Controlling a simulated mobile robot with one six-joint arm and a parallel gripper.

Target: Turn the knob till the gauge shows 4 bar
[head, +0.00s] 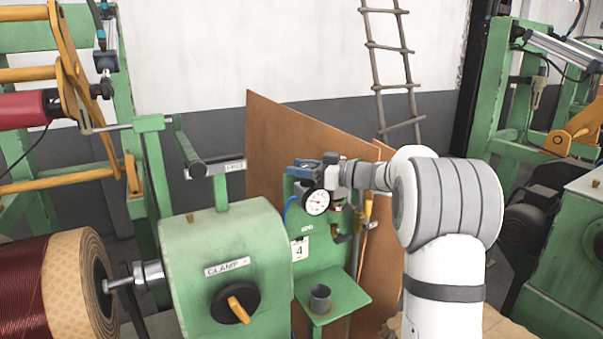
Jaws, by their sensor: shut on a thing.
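The gauge (317,202) is a small white round dial with a dark rim, mounted on a green panel in the middle of the head view. Its needle is too small to read surely. A blue and dark regulator body (302,171) sits just above and behind it. My gripper (333,172) reaches in from the right, just above the gauge, and is shut on the knob there. The knob itself is mostly hidden by the fingers. A white card with a 4 (299,249) hangs below the gauge.
A green clamp housing (190,255) with a black and orange handle (236,304) stands at the left front. A green shelf (345,295) with a grey cup (320,297) lies below the gauge. An orange-handled tool (368,207) hangs close right. Brown boards (275,130) stand behind.

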